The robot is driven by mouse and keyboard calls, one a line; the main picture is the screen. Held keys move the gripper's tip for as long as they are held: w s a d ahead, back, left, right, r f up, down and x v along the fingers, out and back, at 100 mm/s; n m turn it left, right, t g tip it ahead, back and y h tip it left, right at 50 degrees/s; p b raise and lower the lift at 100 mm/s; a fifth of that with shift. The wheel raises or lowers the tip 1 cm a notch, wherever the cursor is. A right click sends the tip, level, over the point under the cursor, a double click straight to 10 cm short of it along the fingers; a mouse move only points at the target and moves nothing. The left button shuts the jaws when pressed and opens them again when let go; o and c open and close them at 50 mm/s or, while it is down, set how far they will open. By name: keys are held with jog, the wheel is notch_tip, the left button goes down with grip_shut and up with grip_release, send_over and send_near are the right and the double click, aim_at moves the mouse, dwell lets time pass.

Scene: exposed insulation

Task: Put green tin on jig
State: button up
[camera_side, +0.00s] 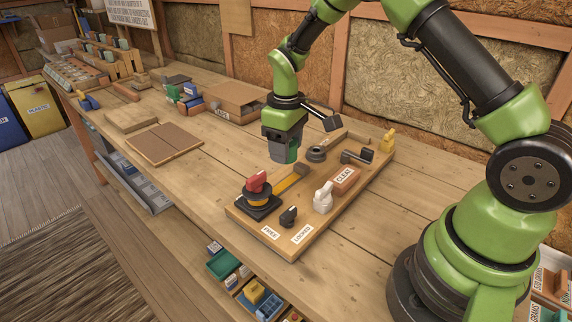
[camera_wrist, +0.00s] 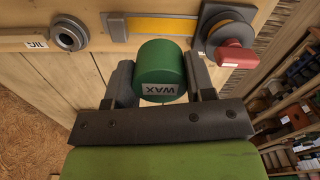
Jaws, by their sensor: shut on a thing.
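My gripper (camera_wrist: 163,88) is shut on the green tin (camera_wrist: 160,65), a round tin with a "WAX" label, with one finger on each side. In the side view, my gripper (camera_side: 284,155) hangs near the back left edge of a wooden board, with the tin (camera_side: 292,155) partly hidden between its fingers. The board (camera_side: 245,222) carries several fittings. A dark ring-shaped fitting (camera_side: 316,154) sits right of my gripper; it also shows in the wrist view (camera_wrist: 69,35), beside a small label (camera_wrist: 37,44) that I cannot read surely. I cannot tell for certain which fitting is the jig.

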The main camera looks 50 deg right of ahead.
jog(key=shift+w+d+r, duration=0.1)
jog(key=shift+d+r, duration=0.15)
jog(key=shift+r, duration=0.4)
jog(key=shift+d+r, duration=0.2)
jog(key=shift+r, duration=0.4)
jog(key=s+d, duration=0.2)
jog(key=d, duration=1.8)
jog(key=f, duration=0.3)
jog(key=s+d+f, duration=0.1)
jog(key=shift+f, duration=0.35)
jog(key=shift+w+f, duration=0.15)
jog(key=shift+f, duration=2.2)
jog(key=shift+f, duration=0.1)
jog(key=o, duration=0.6)
jog(key=shift+o, duration=0.2)
